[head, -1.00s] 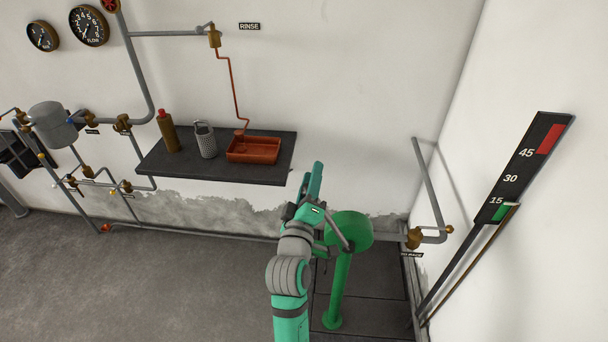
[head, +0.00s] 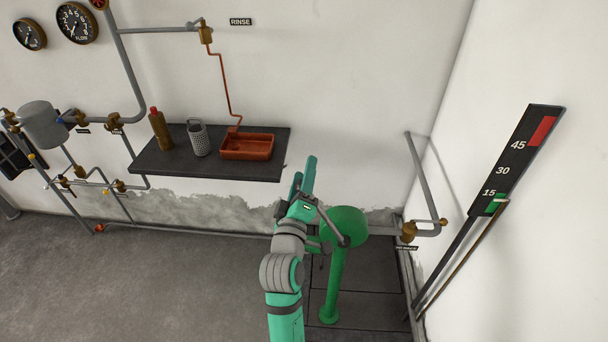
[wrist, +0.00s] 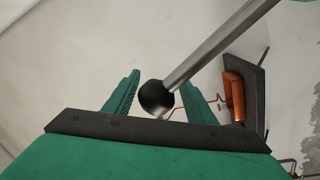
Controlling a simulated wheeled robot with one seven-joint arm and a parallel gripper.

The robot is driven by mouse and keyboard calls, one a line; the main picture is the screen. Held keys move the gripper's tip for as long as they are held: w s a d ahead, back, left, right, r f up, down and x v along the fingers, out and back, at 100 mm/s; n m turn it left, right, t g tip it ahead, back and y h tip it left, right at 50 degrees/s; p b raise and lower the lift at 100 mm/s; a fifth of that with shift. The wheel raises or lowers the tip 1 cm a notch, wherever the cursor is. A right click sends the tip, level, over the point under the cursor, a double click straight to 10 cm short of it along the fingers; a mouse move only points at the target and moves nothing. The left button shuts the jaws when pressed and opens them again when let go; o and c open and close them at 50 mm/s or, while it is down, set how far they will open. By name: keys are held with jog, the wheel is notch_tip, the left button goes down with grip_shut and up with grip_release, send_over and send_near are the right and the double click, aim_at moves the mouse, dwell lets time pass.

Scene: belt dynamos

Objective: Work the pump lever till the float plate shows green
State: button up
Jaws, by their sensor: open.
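The green pump (head: 338,270) stands on the floor right of my arm, with a round green head. Its grey lever (head: 331,225) runs up and left from the head to my gripper (head: 303,178). In the wrist view, the lever (wrist: 215,45) ends in a black ball knob (wrist: 157,97) that appears between the two teal fingers, which are apart; I cannot tell whether they touch it. A dark gauge board (head: 508,170) on the right wall bears 45, 30 and 15, red at the top and a green patch (head: 494,206) at the bottom. A thin brown rod (head: 470,245) reaches up to the green patch.
A dark shelf (head: 215,174) on the back wall, left of my gripper, holds a bottle (head: 160,130), a perforated metal can (head: 198,138) and an orange tray (head: 247,147). Pipes with a brass valve (head: 408,232) stand right of the pump. Floor at left is open.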

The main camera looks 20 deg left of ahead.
jog(key=s+d+f, duration=0.1)
jog(key=s, duration=0.9)
jog(key=shift+s+d+f, duration=0.15)
jog(key=shift+s+f, duration=0.1)
dwell(0.9)
jog(key=s+d+f+m+g, duration=0.1)
jog(key=s+d+f+m, duration=0.25)
jog(key=s+f, duration=0.35)
jog(key=s+d+f+m+g, duration=0.1)
jog(key=s+d+f+m, duration=0.1)
jog(key=s+d+f, duration=0.5)
jog(key=s+d+f+m+h, duration=0.1)
jog(key=s+d+f+m, duration=0.1)
jog(key=s, duration=0.4)
jog(key=s+d+f+m+g+h, duration=0.1)
jog(key=s+d+f+m, duration=0.1)
jog(key=s, duration=0.5)
jog(key=s+d+f+m+g, duration=0.1)
jog(key=s+d+f+m, duration=0.1)
jog(key=s+m, duration=0.2)
jog(key=s, duration=0.2)
jog(key=shift+s+d+f+h, duration=0.15)
jog(key=shift+s+f+h, duration=0.05)
jog(key=shift+s+h, duration=0.2)
jog(key=shift+m, duration=0.25)
